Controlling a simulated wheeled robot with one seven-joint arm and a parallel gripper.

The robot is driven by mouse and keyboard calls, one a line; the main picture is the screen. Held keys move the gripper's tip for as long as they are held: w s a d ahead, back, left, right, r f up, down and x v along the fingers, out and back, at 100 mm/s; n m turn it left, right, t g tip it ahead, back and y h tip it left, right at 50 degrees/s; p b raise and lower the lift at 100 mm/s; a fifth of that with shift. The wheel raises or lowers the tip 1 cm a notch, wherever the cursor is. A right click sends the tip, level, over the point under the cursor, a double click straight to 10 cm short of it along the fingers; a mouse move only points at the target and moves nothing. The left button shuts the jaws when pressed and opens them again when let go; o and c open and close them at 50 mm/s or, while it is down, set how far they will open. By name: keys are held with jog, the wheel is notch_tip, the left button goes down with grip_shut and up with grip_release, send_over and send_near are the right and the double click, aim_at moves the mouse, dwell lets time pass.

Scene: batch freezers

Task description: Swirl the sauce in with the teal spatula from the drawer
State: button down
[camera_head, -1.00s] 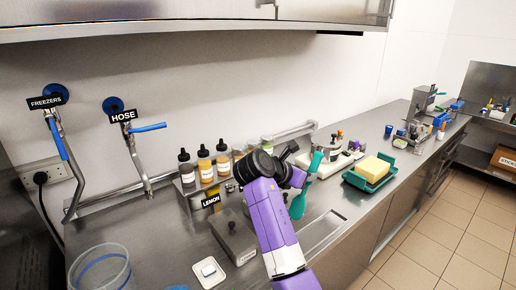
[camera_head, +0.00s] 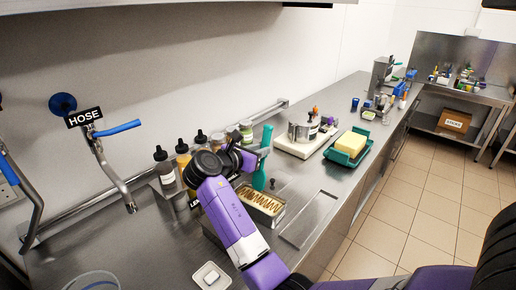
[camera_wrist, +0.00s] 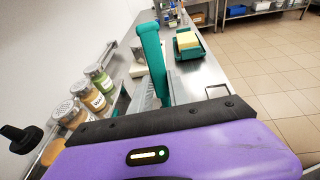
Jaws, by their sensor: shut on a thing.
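My gripper (camera_head: 250,160) is shut on the teal spatula (camera_head: 264,150), which stands nearly upright with its handle up. An open metal pan (camera_head: 279,213) with a tan filling and darker streaks of sauce (camera_head: 262,201) lies just below the spatula. The spatula's lower end shows at the pan's far side; I cannot tell whether it touches the filling. My arm covers the pan's left part.
Sauce bottles (camera_head: 164,170) and spice jars (camera_wrist: 93,93) stand along the wall. A white board with a metal pot (camera_head: 300,131) and a teal tray with a yellow block (camera_head: 350,144) are further right. A small white dish (camera_head: 209,277) lies in front.

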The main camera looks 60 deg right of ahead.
aim_at(265, 175)
jog(key=shift+f, duration=3.35)
jog(key=shift+s+a+f+b, duration=0.15)
jog(key=shift+s+a+b, duration=0.05)
jog(key=shift+s+b, duration=0.7)
jog(key=shift+w+d+b, duration=0.2)
jog(key=shift+w+b, duration=0.8)
jog(key=shift+b, duration=1)
jog(key=shift+w+d+b, duration=0.15)
jog(key=shift+w+b, duration=0.8)
jog(key=shift+b, duration=1.05)
jog(key=shift+s+a+b, duration=0.55)
jog(key=shift+s+b, duration=0.8)
jog(key=shift+s, duration=2.25)
jog(key=shift+w+d+p, duration=0.75)
jog(key=shift+w+p, duration=0.85)
jog(key=shift+w, duration=3.3)
jog(key=s+p, duration=0.1)
jog(key=p, duration=0.1)
jog(key=s+p, duration=0.3)
jog(key=p, duration=0.1)
jog(key=shift+s+a+r, duration=0.35)
jog(key=shift+s+a, duration=0.05)
notch_tip(265, 175, up, 2)
jog(key=p, duration=0.3)
jog(key=shift+r, duration=3.1)
